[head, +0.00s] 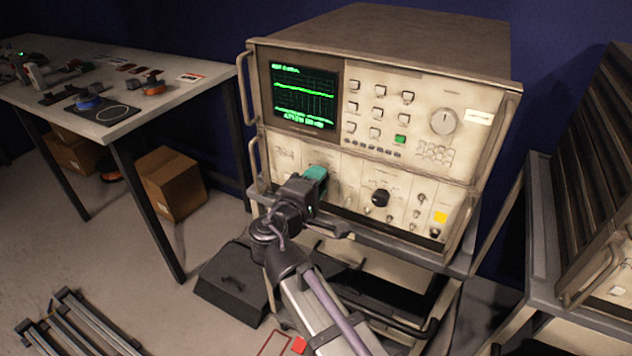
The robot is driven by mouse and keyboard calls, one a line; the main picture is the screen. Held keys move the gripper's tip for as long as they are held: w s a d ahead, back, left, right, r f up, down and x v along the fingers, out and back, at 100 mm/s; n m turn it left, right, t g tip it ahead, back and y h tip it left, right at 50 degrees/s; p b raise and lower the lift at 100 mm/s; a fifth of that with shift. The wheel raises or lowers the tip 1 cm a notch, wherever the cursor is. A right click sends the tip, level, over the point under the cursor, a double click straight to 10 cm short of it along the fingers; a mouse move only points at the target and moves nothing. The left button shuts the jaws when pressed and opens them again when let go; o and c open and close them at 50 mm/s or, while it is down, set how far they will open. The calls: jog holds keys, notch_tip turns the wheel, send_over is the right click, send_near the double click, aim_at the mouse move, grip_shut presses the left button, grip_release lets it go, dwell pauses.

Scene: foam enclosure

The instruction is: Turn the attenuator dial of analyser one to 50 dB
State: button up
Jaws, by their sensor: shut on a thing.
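The analyser (400,50) is a beige two-tier instrument on a cart, its front facing me. Its green-traced screen (303,95) is lit. My gripper (322,184), with a teal part at its end, is against the left-middle of the lower panel (350,170). It is shut on what seems to be the attenuator dial, which the gripper hides. The dial's setting and scale cannot be read. A black knob (380,198) shows to the right of my gripper, apart from it. A large pale knob (443,121) is on the upper panel. The label naming the analyser is not legible.
Metal handles (246,85) stick out at the analyser's sides. A cart ledge (400,245) runs below the lower panel. Another rack unit (600,160) stands at the right. A workbench (150,62) with parts is at the left, with cardboard boxes (172,185) beneath.

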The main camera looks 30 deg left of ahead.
dwell(0.3)
jog(key=o, duration=0.9)
jog(key=s, duration=0.7)
jog(key=s+d, duration=0.1)
jog(key=s, duration=0.2)
jog(key=shift+s+d, duration=0.1)
jog(key=shift+s, duration=0.3)
